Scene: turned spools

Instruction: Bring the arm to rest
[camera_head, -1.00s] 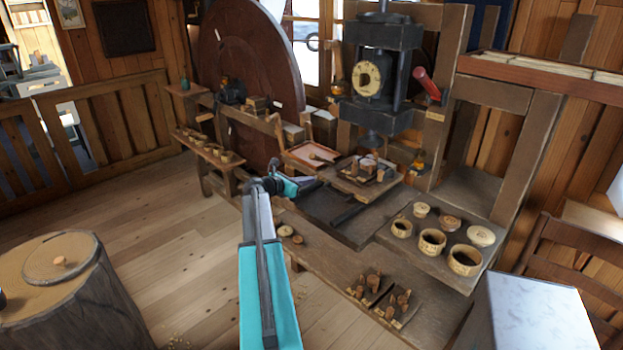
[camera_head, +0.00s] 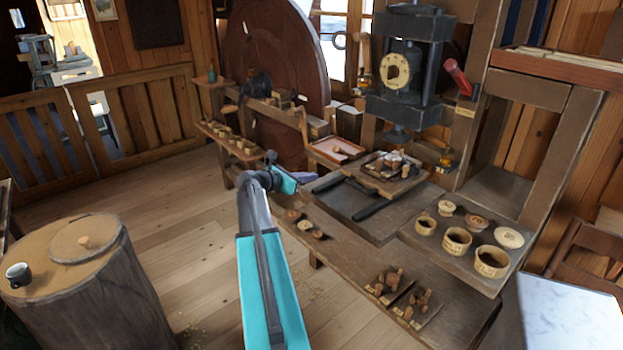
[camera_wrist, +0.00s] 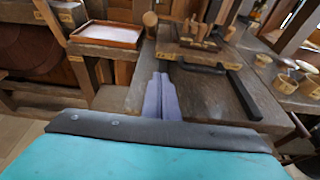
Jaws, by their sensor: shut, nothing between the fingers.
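My gripper (camera_head: 303,177) shows small in the head view at the end of my turquoise arm, above the left edge of the workbench (camera_head: 375,265). In the wrist view its purplish fingers (camera_wrist: 161,97) lie together, shut and empty, pointing towards the bench. Beyond the fingertips is a wooden board (camera_head: 390,180) with small turned pieces on it; it also shows in the wrist view (camera_wrist: 190,55). A gap separates the fingers from the board in the head view.
The press (camera_head: 408,70) rises behind the board. A stump (camera_head: 75,290) with a dark mug (camera_head: 18,274) stands at left. Open floor (camera_head: 180,240) lies between.

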